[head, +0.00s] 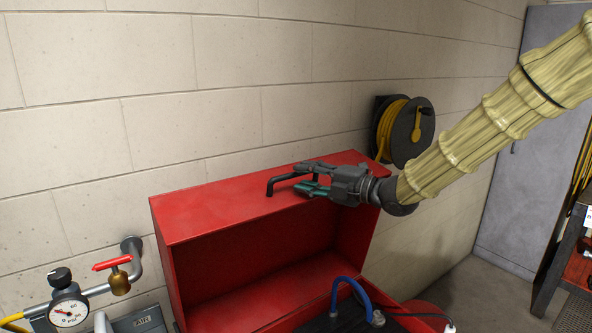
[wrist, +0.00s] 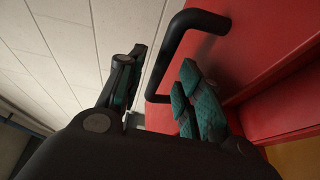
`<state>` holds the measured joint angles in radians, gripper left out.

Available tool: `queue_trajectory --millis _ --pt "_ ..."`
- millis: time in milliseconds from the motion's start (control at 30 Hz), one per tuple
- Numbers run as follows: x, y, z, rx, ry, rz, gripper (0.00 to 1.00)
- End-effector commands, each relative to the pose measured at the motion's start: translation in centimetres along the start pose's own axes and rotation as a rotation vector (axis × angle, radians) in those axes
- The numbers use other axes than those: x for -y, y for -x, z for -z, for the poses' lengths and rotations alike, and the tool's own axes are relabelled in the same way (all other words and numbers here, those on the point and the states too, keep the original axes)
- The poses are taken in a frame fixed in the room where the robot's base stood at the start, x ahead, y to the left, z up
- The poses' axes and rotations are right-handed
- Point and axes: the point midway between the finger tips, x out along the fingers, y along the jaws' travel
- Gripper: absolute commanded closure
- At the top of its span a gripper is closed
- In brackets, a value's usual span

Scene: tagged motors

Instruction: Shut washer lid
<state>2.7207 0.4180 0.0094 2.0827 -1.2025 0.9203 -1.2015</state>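The red washer lid (head: 215,210) stands raised at the back of the red washer, near the block wall. A black bar handle (head: 280,182) sticks out from the lid's upper face; it also shows in the wrist view (wrist: 180,38), bent and fixed to the red lid (wrist: 265,50). My gripper (head: 303,178) is at the handle, coming from the right. In the wrist view its teal-padded fingers (wrist: 158,75) are spread apart, with part of the handle showing between them. I cannot tell whether either finger touches the bar. The handle's lower end is partly hidden by the fingers.
A blue hose (head: 350,285) rises from the washer's open basin. A yellow hose reel (head: 400,130) hangs on the wall behind my arm. A pressure gauge (head: 68,311) and a red-handled valve (head: 113,263) are at lower left. A grey cabinet stands at right.

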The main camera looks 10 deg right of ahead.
Motion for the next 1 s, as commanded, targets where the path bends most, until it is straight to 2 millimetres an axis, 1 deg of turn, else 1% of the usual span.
queue_trajectory --millis 100,300,467,700,767,900,1000 --pt "-0.1 -1.5 0.1 -0.002 -0.002 0.001 0.65" --pt "0.0 -3.0 0.1 -0.002 -0.001 0.001 0.65" --pt "0.0 -3.4 0.1 -0.001 -0.001 0.001 0.65" --pt "0.1 -3.4 0.1 -0.001 -0.001 0.001 0.65" --pt "0.1 -3.4 0.1 -0.001 -0.001 0.001 0.74" --pt "0.1 -3.4 0.1 -0.001 -0.001 0.000 0.99" --pt "0.1 -3.4 0.1 -0.001 -0.001 0.001 1.00"
